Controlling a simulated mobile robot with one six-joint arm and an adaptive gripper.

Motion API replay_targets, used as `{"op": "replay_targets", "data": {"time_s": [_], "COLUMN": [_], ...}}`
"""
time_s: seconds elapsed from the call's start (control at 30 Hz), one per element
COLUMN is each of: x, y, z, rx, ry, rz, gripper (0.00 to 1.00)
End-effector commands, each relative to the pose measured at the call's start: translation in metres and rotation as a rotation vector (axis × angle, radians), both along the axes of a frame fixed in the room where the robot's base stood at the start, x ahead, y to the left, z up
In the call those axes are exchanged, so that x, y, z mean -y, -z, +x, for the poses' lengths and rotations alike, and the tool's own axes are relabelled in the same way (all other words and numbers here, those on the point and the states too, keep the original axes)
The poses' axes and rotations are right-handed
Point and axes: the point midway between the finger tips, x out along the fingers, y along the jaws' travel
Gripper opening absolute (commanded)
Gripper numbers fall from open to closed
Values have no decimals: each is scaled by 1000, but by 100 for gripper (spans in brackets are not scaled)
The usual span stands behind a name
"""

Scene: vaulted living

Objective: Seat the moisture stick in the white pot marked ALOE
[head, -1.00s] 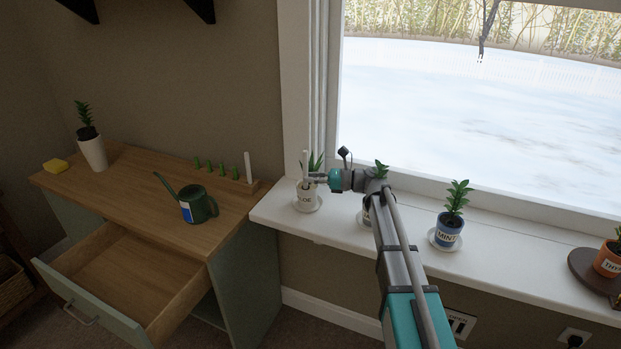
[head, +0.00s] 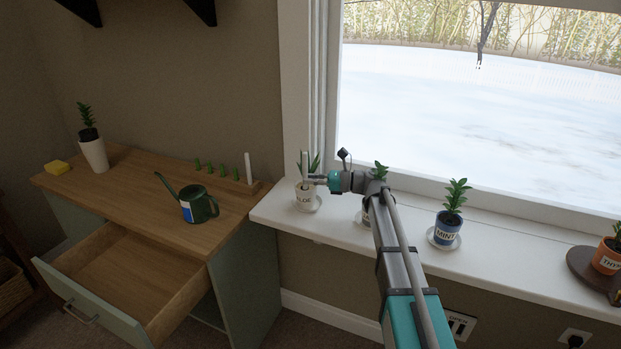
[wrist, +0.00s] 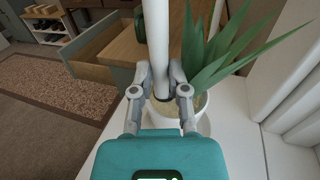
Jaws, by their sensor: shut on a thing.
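The white pot marked ALOE (head: 305,199) stands on a saucer at the left end of the windowsill, with a spiky green plant in it. In the wrist view, its rim and pale soil (wrist: 200,108) show beyond my fingers. My gripper (head: 314,181) is at the pot, just above its rim. It is shut on the white moisture stick (head: 305,163), which stands about upright over the soil, beside the leaves. The stick also shows between my fingers (wrist: 161,78) in the wrist view. Its lower end is partly hidden, so I cannot tell how deep it sits.
A pot (head: 366,215) partly behind my arm, a blue MINT pot (head: 447,232) and an orange THYME pot (head: 608,258) stand along the sill (head: 400,245). The desk holds a green watering can (head: 198,205) and a wooden rack (head: 243,187). Its drawer (head: 120,285) is open.

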Motion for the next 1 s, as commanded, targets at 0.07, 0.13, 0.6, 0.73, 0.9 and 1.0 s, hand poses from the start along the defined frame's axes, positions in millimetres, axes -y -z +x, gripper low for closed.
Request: {"op": "replay_targets", "data": {"time_s": [0.07,0.13,0.6,0.73,0.9,1.0], "x": [0,0,1,1,1,1], "y": [11,11,8,5,0,-3], "z": [-10,-10,-11,-12,-11,-10], "rx": [0,0,-1,-1,0,0], "ry": [0,0,0,0,0,0], "rz": [0,0,-1,-1,0,0], "gripper": [0,0,0,0,0,0]}}
